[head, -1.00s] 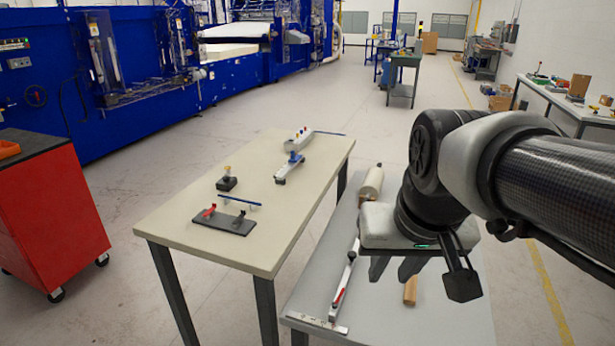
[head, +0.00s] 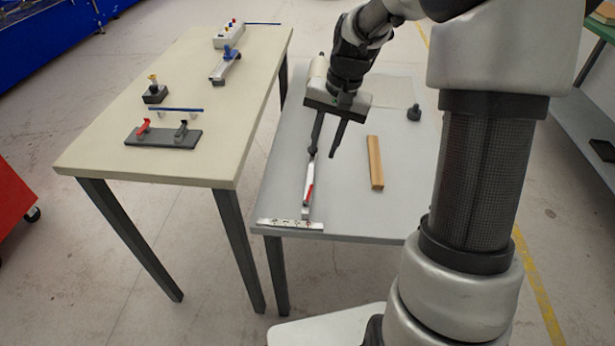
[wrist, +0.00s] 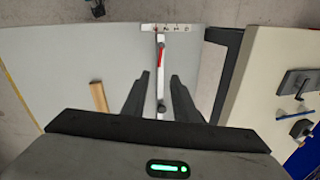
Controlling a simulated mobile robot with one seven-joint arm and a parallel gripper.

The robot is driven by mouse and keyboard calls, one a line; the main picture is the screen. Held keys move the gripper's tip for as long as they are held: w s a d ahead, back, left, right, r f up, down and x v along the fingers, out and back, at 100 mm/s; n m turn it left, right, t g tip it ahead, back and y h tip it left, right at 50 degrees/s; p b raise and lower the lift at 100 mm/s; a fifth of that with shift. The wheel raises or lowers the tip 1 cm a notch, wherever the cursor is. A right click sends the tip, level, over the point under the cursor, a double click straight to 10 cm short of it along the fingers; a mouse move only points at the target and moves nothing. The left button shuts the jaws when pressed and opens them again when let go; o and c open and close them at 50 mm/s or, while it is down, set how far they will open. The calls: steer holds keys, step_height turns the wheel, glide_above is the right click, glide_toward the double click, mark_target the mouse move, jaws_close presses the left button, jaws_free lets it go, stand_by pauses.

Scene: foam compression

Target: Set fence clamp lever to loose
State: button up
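A long pale fence rail with a crosspiece (head: 291,225) at its near end lies on the grey table. A red lever (head: 309,193) lies along the rail near that crosspiece; in the wrist view the lever (wrist: 161,54) is beyond my fingertips. I cannot tell from its pose whether it is tight or loose. My gripper (head: 324,150) is open and points down above the rail's far part, which it partly hides. In the wrist view my gripper (wrist: 160,76) has one finger on each side of the rail, with nothing held; contact cannot be told.
A wooden bar (head: 375,162) lies right of the rail, and a small dark knob-like piece (head: 413,114) is farther back. The beige table (head: 105,160) at left bears a dark plate (head: 185,139) with red and black levers, a blue bar and other fixtures. Bare grey tabletop surrounds the wooden bar.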

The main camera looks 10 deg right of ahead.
mark_target(310, 191)
steer(key=a+f+b, duration=0.1)
steer(key=f, duration=0.4)
steer(key=w+f+b, duration=0.1)
steer(key=f, duration=0.4)
steer(key=a+f+b, duration=0.1)
steer(key=f, duration=0.4)
steer(key=shift+w+a+f, duration=0.15)
steer(key=shift+a, duration=0.2)
jaws_close()
